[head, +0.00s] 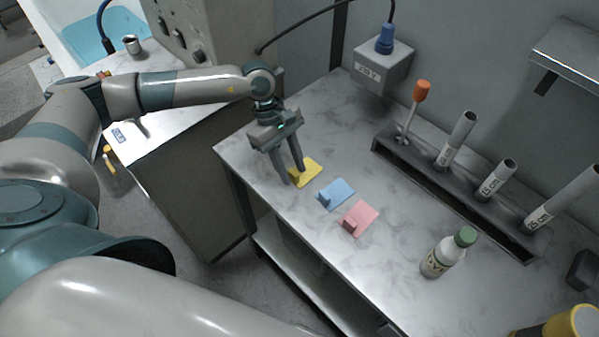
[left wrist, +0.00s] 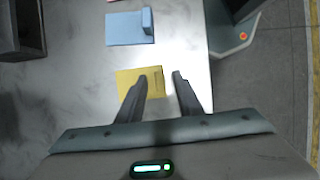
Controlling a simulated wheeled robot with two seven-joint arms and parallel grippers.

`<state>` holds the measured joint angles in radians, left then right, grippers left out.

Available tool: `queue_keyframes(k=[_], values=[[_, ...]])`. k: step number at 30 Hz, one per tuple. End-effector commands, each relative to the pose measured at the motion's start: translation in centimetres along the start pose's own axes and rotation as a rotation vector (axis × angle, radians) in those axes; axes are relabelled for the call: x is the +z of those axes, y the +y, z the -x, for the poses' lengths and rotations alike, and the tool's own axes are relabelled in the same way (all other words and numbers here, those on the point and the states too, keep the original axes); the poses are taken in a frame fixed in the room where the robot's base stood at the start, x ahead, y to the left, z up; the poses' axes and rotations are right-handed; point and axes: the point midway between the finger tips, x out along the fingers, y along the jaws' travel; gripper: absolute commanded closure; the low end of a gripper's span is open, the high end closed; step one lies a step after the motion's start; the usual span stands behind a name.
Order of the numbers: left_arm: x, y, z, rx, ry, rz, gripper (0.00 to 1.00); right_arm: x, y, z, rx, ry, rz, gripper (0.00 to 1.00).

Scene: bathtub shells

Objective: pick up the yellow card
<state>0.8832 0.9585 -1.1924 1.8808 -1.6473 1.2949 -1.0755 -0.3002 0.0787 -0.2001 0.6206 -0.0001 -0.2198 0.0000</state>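The yellow card (head: 310,172) lies flat on the marbled bench top, near its left edge. It also shows in the left wrist view (left wrist: 126,82), where its tab side lies between my fingertips. My left gripper (head: 293,176) is open, pointing down, with its fingers apart over the tab side of the card. In the left wrist view my left gripper (left wrist: 158,77) has one finger over the card and the other just past its edge, with a gap between them. Contact with the card cannot be told. My right gripper is not in view.
A blue card (head: 335,192) and a pink card (head: 360,217) lie in a row beside the yellow one. A bottle with a green cap (head: 443,257) stands farther right. A dark rack (head: 470,205) with several tubes runs along the wall. A grey box (head: 383,68) hangs behind.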

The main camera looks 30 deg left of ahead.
Motion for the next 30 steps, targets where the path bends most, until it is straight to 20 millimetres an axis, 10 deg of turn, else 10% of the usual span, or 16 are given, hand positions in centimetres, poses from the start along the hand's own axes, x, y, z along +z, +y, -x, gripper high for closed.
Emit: queue_keyframes(k=[6, 30], values=[[0.0, 0.0, 0.0, 0.0, 0.0, 0.0, 1.0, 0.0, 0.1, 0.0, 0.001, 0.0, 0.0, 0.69], [2.3, -0.2, 3.6, 0.001, -0.001, -0.006, 1.0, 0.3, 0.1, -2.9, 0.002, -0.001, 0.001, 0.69]])
